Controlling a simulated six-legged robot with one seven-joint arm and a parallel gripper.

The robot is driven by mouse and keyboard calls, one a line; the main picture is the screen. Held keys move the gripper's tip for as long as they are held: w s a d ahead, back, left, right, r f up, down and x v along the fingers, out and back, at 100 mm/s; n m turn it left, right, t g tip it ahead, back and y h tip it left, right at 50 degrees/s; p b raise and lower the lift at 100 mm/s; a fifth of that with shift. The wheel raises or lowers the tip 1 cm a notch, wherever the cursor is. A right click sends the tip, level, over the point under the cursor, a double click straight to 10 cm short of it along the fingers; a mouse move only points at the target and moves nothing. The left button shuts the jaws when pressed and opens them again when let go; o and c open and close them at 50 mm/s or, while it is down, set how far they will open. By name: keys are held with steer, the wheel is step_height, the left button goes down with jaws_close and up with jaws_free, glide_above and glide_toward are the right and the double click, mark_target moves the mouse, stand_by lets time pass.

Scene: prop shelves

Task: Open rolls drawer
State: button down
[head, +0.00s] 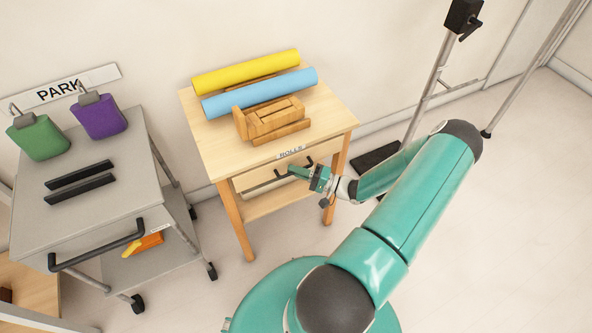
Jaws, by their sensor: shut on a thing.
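The small wooden table (215,135) has a label reading ROLLS (291,152) on its front edge. The rolls drawer (252,181) is below that label, with a dark handle (308,162) partly hidden by my gripper. My gripper (292,171) is at the drawer front, shut on the handle. The fingertips are small here and the exact hold is hard to see. I cannot tell how far the drawer stands out from the table.
A yellow roll (245,72) and a blue roll (258,92) lie on the table by a wooden holder (272,120). A grey wheeled cart (105,205) carries green (40,138) and purple (100,117) items at left. A metal stand (425,95) is at right.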

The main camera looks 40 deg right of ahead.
steer(key=s+a, duration=0.2)
steer(key=s, duration=0.7)
steer(key=s+a, duration=0.3)
steer(key=s, duration=0.6)
steer(key=shift+a, duration=0.1)
steer(key=c, duration=1.5)
jaws_free()
steer(key=v, duration=1.3)
steer(key=shift+s, duration=0.4)
